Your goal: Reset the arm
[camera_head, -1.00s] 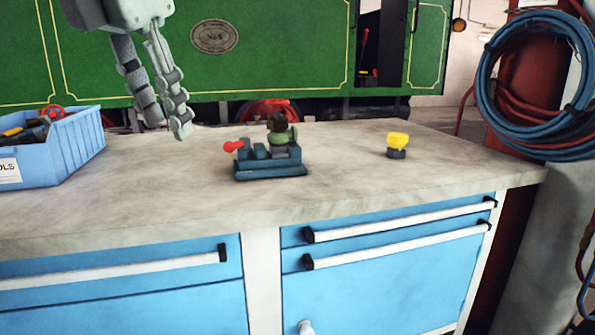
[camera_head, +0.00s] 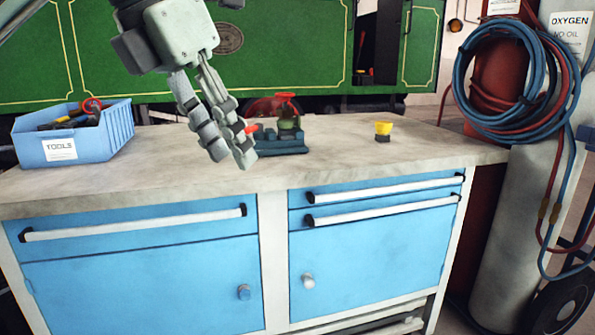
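My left gripper (camera_head: 232,156) comes in from the upper left and hangs fingers down over the workbench. Its two fingers lie close together, and nothing shows between them; how far apart the tips are is hard to tell from this angle. It stands in front of the left end of a dark blue-grey vise (camera_head: 284,148) and partly hides it, including some of the vise's red handle (camera_head: 251,129). A greenish part with a red top (camera_head: 287,113) sits at the vise. My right gripper is not in view.
The grey workbench top (camera_head: 350,165) holds a blue tools bin (camera_head: 113,135) at left and a small yellow piece on a dark base (camera_head: 383,131) at right. Blue drawers are below. A green tram stands behind. Hoses (camera_head: 470,92) and an oxygen cylinder (camera_head: 506,235) are at right.

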